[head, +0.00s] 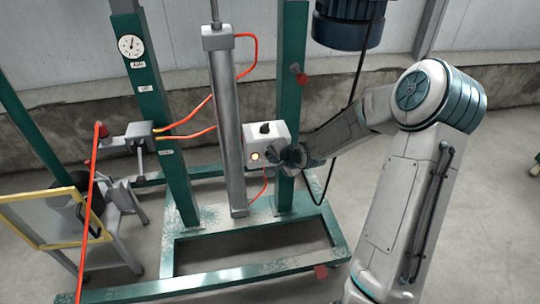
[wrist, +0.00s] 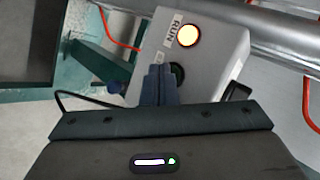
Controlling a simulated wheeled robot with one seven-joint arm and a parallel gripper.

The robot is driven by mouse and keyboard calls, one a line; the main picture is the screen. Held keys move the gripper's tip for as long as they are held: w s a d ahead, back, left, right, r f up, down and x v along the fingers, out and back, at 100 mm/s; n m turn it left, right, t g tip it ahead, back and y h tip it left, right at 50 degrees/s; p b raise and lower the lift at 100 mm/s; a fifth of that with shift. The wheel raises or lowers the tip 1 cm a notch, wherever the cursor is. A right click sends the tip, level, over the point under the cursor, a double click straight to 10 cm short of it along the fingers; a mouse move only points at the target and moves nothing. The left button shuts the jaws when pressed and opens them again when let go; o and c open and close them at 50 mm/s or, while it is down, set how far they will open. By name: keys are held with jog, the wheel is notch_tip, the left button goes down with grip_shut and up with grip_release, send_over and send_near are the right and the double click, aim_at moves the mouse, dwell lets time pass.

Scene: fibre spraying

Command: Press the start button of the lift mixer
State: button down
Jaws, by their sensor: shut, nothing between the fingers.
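The lift mixer is a green frame (head: 290,90) with an upright grey cylinder (head: 228,120). A light grey control box (head: 281,132) sits beside the cylinder and also shows in the wrist view (wrist: 220,60). The box has a glowing lamp (wrist: 187,36) beside a RUN label (wrist: 174,29). A dark round button (wrist: 178,72) sits below the lamp, partly hidden by my fingers. My gripper (wrist: 158,70) is shut and empty, its fingertips right at the box face by this button. I cannot tell whether they touch it. In the head view my gripper (head: 282,155) covers the box's lower right.
A blue motor (head: 345,25) hangs at the top, with a black cable beside my arm. Orange hoses (head: 198,108) run to the cylinder. A gauge (head: 131,45) is on the left post. A yellow-framed panel (head: 45,220) stands at the left. The floor at right is open.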

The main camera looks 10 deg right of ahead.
jog(key=shift+s, duration=0.7)
jog(key=shift+s+p, duration=0.95)
jog(key=shift+s, duration=1.55)
